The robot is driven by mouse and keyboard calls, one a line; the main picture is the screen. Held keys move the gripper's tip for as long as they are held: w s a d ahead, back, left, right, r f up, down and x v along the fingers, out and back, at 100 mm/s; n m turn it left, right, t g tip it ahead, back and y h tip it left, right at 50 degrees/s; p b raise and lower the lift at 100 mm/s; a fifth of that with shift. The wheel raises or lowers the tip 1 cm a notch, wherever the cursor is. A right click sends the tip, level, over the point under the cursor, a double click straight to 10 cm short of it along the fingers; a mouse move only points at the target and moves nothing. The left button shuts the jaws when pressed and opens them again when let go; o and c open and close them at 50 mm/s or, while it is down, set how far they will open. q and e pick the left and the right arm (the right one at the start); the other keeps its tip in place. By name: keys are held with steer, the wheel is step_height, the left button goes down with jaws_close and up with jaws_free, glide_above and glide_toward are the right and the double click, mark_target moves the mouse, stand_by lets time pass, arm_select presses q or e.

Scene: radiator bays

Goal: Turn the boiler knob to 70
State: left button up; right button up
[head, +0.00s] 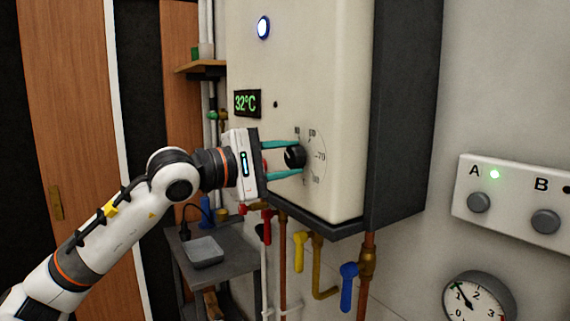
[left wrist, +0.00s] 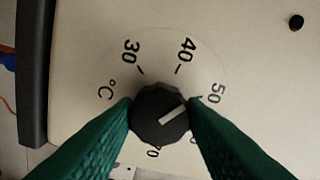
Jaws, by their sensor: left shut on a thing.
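The boiler knob (head: 295,157) is a black dial on the front of the white boiler (head: 315,60). My left gripper (head: 287,158) has its two green fingers on either side of the knob and is shut on it. In the left wrist view the knob (left wrist: 160,113) sits between the fingertips, and its white pointer mark slants up and right, roughly toward 50. The 30, 40 and 50 marks show clearly there; 60 and 70 are partly hidden by the knob and fingers. My right gripper is not in view.
A green display (head: 246,103) reads 32°C. Below the boiler are red, yellow and blue valve handles (head: 348,287) on pipes. A control panel (head: 515,200) with A and B knobs and a pressure gauge (head: 478,299) are at right. A small grey table (head: 232,243) stands below left.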

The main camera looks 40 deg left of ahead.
arm_select(q)
steer(key=m, duration=0.4)
steer(key=shift+m+b, duration=0.3)
steer(key=shift+b, duration=0.05)
steer(key=m, duration=1.1)
steer(key=shift+b, duration=0.3)
steer(key=m, duration=0.4)
steer(key=shift+m, duration=0.3)
steer(key=shift+m+p, duration=0.45)
steer(key=shift+m, duration=0.45)
steer(key=shift+m+p, duration=0.35)
steer(key=shift+m, duration=0.05)
steer(key=m+p, duration=0.2)
steer(key=p, duration=0.1)
steer(key=shift+r+m+p, duration=0.1)
steer(key=shift+m+p, duration=0.6)
steer(key=shift+p, duration=0.25)
steer(key=shift+d+f+p, duration=0.1)
steer(key=shift+f+p, duration=0.1)
steer(key=shift+p, duration=0.1)
